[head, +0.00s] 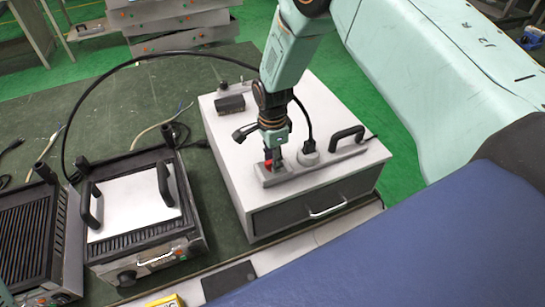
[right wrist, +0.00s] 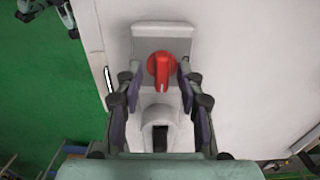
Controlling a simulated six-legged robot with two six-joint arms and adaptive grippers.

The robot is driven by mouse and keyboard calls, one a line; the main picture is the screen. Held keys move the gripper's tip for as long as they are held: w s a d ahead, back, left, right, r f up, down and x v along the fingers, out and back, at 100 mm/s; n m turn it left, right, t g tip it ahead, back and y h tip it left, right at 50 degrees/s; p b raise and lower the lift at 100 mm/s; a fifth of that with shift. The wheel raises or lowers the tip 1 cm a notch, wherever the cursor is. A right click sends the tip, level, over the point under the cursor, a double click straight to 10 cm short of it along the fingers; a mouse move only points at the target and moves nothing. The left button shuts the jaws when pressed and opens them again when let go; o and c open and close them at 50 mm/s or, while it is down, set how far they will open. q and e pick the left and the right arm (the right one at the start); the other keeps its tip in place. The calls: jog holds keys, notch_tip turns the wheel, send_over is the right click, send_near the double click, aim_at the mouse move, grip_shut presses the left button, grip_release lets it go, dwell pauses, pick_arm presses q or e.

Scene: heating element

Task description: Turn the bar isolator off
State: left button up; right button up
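The bar isolator is a grey strip (head: 290,176) lying on top of a white box. Its red rotary knob (head: 268,165) is partly hidden by my right gripper (head: 274,150) in the head view. In the right wrist view the red knob (right wrist: 161,70) sits on the grey bar (right wrist: 163,34), its grip lying roughly along the bar. The fingers of my right gripper (right wrist: 160,78) stand apart on either side of the knob, with gaps showing on both sides. My left gripper is out of view.
The white box (head: 225,150) has a drawer with a metal handle (head: 327,210). A plug (head: 309,153) with a black cable and a black handle (head: 347,137) stand right of the knob. Grill-like appliances (head: 150,258) are on the left. A blue surface (head: 440,245) fills the lower right.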

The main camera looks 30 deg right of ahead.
jog(key=shift+w+f, duration=0.1)
jog(key=shift+w, duration=0.05)
jog(key=shift+c, duration=0.3)
jog(key=shift+d, duration=0.1)
jog(key=shift+c, duration=0.7)
grip_shut()
